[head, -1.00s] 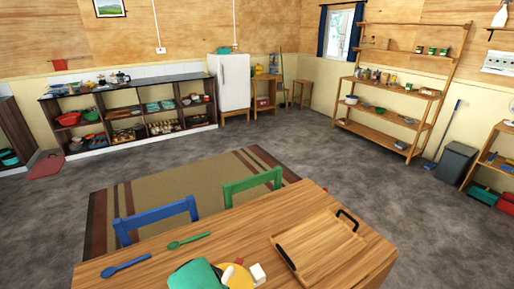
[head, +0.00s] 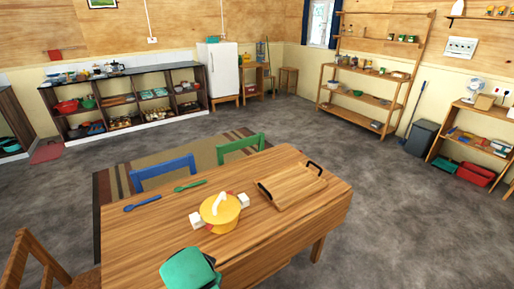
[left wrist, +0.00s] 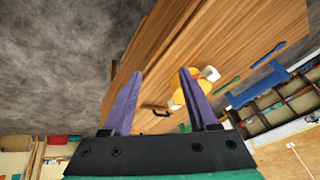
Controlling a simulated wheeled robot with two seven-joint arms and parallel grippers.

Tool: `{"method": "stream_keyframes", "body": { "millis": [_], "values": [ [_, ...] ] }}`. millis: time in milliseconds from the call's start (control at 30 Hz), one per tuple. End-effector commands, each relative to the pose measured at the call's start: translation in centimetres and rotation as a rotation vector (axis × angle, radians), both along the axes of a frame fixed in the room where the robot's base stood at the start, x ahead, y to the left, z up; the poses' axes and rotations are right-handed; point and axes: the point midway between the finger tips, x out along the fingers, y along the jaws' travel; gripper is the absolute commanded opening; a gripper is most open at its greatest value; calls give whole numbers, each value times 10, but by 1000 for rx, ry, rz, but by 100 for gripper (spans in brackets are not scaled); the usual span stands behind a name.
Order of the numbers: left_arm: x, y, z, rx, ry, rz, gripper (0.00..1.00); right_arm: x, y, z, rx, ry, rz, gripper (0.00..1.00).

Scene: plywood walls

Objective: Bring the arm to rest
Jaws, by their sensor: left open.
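My left gripper (left wrist: 161,73) shows in the left wrist view. Its two purple fingers are spread apart with nothing between them. Beyond them is the wooden table (left wrist: 190,35), seen at a steep tilt. A yellow round dish (left wrist: 177,100) is partly hidden behind one finger. In the head view only a teal part, which looks like my left arm, shows at the bottom, over the table's near edge; the fingers are not seen there. My right gripper is in neither view.
The table (head: 140,235) bears the yellow dish (head: 215,214) with white blocks beside it, a wooden tray (head: 290,188), a blue spoon (head: 142,203) and a green spoon (head: 190,185). A wooden chair (head: 38,258) stands at the lower left.

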Motion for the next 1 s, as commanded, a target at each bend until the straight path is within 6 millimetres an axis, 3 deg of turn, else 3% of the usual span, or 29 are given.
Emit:
{"method": "stream_keyframes", "body": {
  "millis": [167, 367, 567, 667, 767, 833, 900, 1000],
  "values": [
    [16, 4, -38, -12, 21, 12, 59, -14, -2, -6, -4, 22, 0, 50],
    [32, 14, -92, -29, 45, 28, 59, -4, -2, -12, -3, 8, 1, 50],
    [37, 36, -174, -46, 85, 49, 59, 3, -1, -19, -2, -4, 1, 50],
    [29, 54, -228, -54, 113, 63, 59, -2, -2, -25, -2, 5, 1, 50],
    [3, 77, -298, -63, 152, 80, 59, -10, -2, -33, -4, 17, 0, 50],
    [-31, 96, -351, -70, 186, 93, 59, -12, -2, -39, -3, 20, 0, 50],
    [-75, 112, -399, -75, 221, 103, 59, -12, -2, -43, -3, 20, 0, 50],
    [-149, 130, -454, -82, 270, 115, 59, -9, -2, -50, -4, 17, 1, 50]
  ]
}}
